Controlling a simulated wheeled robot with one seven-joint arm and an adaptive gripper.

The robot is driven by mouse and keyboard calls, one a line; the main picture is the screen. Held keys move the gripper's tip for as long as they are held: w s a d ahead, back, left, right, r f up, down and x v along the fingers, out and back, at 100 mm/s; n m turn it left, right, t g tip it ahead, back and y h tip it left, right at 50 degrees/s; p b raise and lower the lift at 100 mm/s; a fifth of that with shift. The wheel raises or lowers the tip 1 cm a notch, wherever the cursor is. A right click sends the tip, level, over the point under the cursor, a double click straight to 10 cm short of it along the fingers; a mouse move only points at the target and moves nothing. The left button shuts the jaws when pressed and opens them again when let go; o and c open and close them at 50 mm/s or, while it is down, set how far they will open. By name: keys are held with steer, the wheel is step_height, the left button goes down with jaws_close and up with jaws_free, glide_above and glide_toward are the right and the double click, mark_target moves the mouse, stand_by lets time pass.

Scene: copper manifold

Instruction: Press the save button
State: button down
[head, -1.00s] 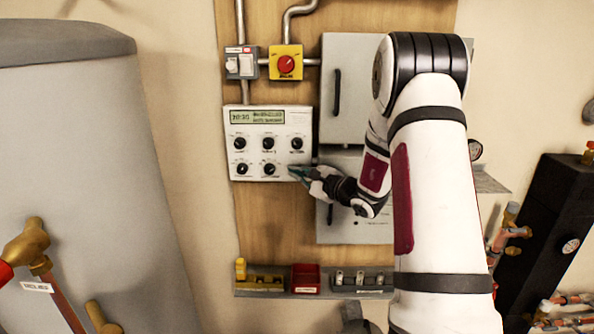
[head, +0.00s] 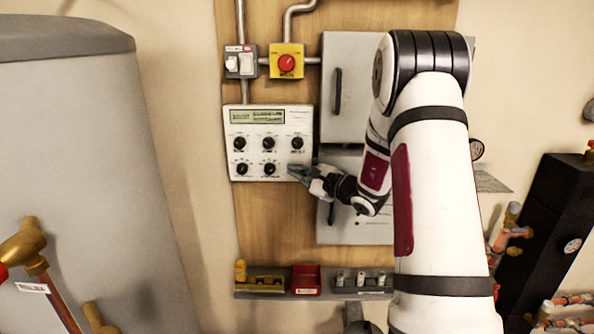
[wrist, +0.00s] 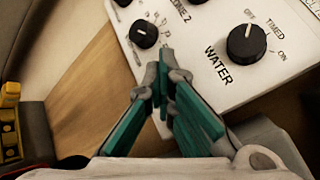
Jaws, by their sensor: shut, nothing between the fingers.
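The white control panel (head: 270,120) is mounted on the wooden board, with a display (head: 257,116) at its top and several black knobs. My gripper (head: 293,170) is at the panel's lower right corner, its fingers shut with nothing between them. In the wrist view the teal fingertips (wrist: 160,85) meet over the panel's lower edge, between a small knob (wrist: 144,34) and a larger knob (wrist: 246,43) labelled WATER. I cannot tell whether the tips touch the panel. A save button cannot be made out; the fingers hide part of the panel.
A yellow box with a red knob (head: 286,62) and a grey switch box (head: 240,62) sit above the panel. A grey cabinet (head: 345,80) stands to its right. A shelf (head: 330,293) with a red bin (head: 306,279) is below.

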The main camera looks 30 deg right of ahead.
steer(key=shift+w+d+r+b, duration=0.15)
steer(key=shift+d+b, duration=0.1)
steer(key=shift+d, duration=0.15)
steer(key=shift+w+d+r+b, duration=0.1)
steer(key=shift+w+d+b, duration=0.1)
steer(key=shift+d, duration=0.15)
stand_by(0.3)
steer(key=shift+s+d+f, duration=0.1)
steer(key=shift+s+f, duration=0.05)
steer(key=shift+s, duration=0.1)
stand_by(0.6)
steer(key=s+a, duration=0.1)
steer(key=s, duration=0.1)
steer(key=s+a+p, duration=0.1)
steer(key=s+a, duration=0.1)
steer(key=shift+a, duration=0.1)
stand_by(0.6)
steer(key=shift+a, duration=0.1)
stand_by(0.6)
